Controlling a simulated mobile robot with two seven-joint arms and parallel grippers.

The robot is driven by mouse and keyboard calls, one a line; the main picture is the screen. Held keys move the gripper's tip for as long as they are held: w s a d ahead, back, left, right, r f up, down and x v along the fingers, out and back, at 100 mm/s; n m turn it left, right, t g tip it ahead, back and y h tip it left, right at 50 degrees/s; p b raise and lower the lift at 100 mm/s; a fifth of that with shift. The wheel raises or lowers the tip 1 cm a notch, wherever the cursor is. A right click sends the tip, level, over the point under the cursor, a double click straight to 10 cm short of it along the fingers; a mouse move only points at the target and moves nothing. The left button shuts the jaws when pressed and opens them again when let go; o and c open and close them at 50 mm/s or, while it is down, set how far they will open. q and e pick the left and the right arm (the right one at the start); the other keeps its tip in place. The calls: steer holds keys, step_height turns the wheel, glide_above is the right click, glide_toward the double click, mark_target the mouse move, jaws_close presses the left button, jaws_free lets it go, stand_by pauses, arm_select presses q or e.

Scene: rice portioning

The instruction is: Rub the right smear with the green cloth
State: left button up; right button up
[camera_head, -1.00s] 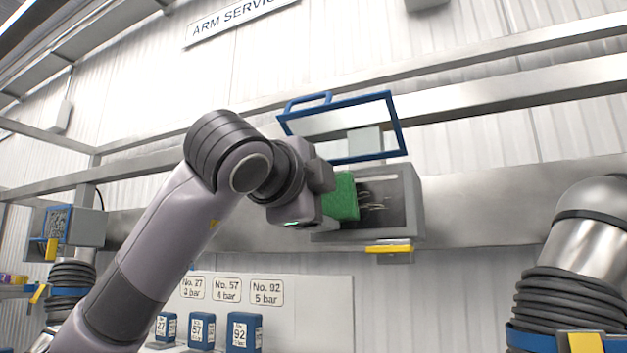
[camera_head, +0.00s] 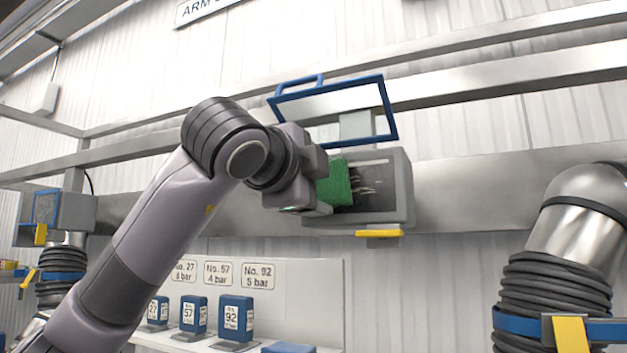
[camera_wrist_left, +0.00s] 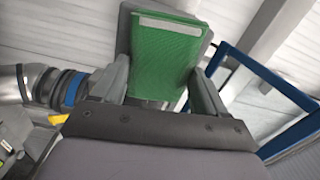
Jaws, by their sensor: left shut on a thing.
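The green cloth (camera_head: 335,183), a folded block, is held in my left gripper (camera_head: 314,186). In the left wrist view the green cloth (camera_wrist_left: 163,62) sits between the two fingers, which are shut on it. The cloth is at the left part of an open grey box (camera_head: 402,185) on the wall rail, covering that part of the inside. Pale smear streaks (camera_head: 364,186) show on the dark inside, just right of the cloth. I cannot tell whether the cloth touches the surface. My right gripper is not in view.
A blue-framed lid (camera_head: 391,122) stands raised above the box, and a yellow tab (camera_head: 378,233) is below it. A steel arm with black coils (camera_head: 560,265) stands at the right. Blue numbered blocks (camera_head: 236,317) stand on a lower ledge.

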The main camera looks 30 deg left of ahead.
mark_target(346, 180)
arm_select(q)
steer(key=shift+w, duration=0.7)
steer(key=shift+d+b, duration=0.4)
steer(key=shift+d, duration=1.6)
steer(key=shift+w+d, duration=0.15)
steer(key=shift+d, duration=0.9)
steer(key=shift+w+d, duration=0.1)
steer(key=shift+d, duration=0.9)
steer(key=shift+f+b, duration=0.1)
steer(key=shift+b, duration=0.4)
steer(key=shift+a+b, duration=0.85)
steer(key=shift+a, duration=0.8)
steer(key=shift+s+a+b, duration=0.2)
steer(key=shift+a+b, duration=0.5)
steer(key=shift+a, duration=1.85)
steer(key=shift+s, duration=0.1)
